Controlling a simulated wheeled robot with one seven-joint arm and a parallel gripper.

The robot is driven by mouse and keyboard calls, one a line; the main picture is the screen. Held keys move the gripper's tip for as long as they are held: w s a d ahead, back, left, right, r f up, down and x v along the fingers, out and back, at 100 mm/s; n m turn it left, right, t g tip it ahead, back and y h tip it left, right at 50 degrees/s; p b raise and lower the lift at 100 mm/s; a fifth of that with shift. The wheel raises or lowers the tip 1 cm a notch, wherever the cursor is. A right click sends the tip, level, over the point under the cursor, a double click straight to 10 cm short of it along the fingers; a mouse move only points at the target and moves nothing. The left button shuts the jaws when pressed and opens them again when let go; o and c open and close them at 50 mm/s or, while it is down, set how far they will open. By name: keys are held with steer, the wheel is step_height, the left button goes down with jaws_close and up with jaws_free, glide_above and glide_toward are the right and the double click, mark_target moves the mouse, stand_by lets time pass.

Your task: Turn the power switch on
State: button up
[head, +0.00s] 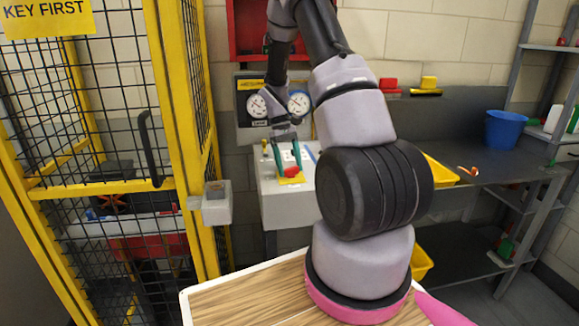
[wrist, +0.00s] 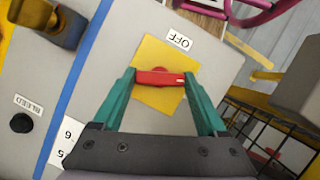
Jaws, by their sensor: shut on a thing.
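The power switch is a red handle (wrist: 160,78) on a yellow square plate (wrist: 158,99), with a white "OFF" label (wrist: 179,38) beside the plate in the wrist view. My gripper (wrist: 160,80) has green fingers, one at each end of the red handle, and is shut on it. In the head view my gripper (head: 288,168) reaches down to the sloping grey control box (head: 285,208). The red handle (head: 291,172) and yellow plate (head: 291,181) show there between the fingers. No "ON" label can be made out.
A black "BLEED" button (wrist: 21,123) and a brass fitting (wrist: 62,25) are on the panel near a blue stripe. A yellow mesh cage (head: 175,150) stands left of the box. A dark bench (head: 470,165) with a blue bucket (head: 507,129) is at right.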

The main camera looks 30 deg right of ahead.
steer(key=m+y, duration=0.1)
steer(key=m, duration=0.3)
steer(key=shift+d+m+y, duration=0.15)
steer(key=shift+m+y, duration=0.15)
steer(key=shift+y, duration=0.1)
stand_by(0.4)
steer(key=o, duration=1.3)
steer(key=shift+w+r, duration=0.1)
steer(key=v, duration=1)
steer(key=shift+r, duration=0.35)
steer(key=shift+d, duration=0.1)
